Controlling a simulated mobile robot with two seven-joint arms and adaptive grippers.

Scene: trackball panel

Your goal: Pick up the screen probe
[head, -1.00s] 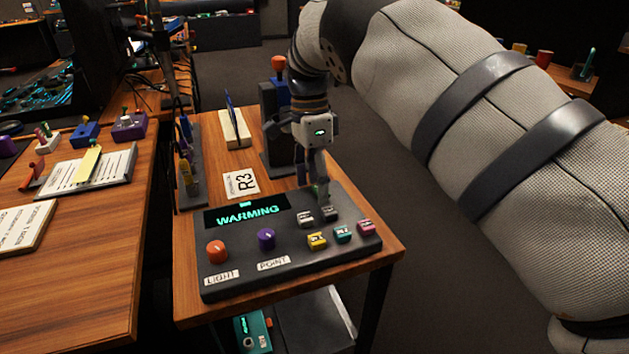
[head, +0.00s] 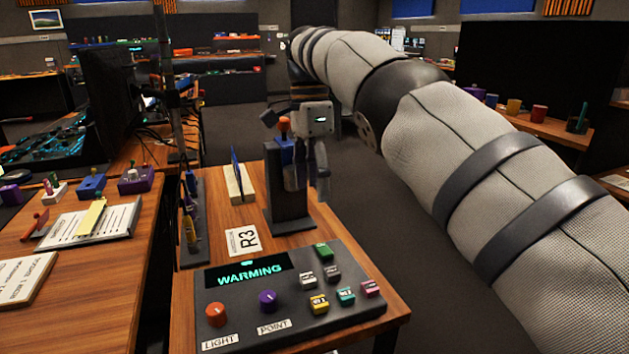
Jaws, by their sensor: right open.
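No thing in view is labelled as the screen probe, and I cannot tell for sure which one it is. A blue handheld-looking piece with an orange top (head: 284,124) stands upright in a dark stand (head: 287,222), partly hidden by my gripper. A thin blue upright piece (head: 236,172) stands in a pale block (head: 239,186) to its left. My right gripper (head: 306,187) is open, pointing down, empty, and overlaps the stand in the picture. I cannot tell whether it touches it. My left gripper is not in view.
The dark control panel (head: 217,331) on the wooden table has a display reading "WARMING", orange and purple knobs, and several coloured keys, including a green one (head: 323,250). A rack of thin tools (head: 190,225) stands at the table's left edge. An R3 card (head: 243,240) lies behind the panel.

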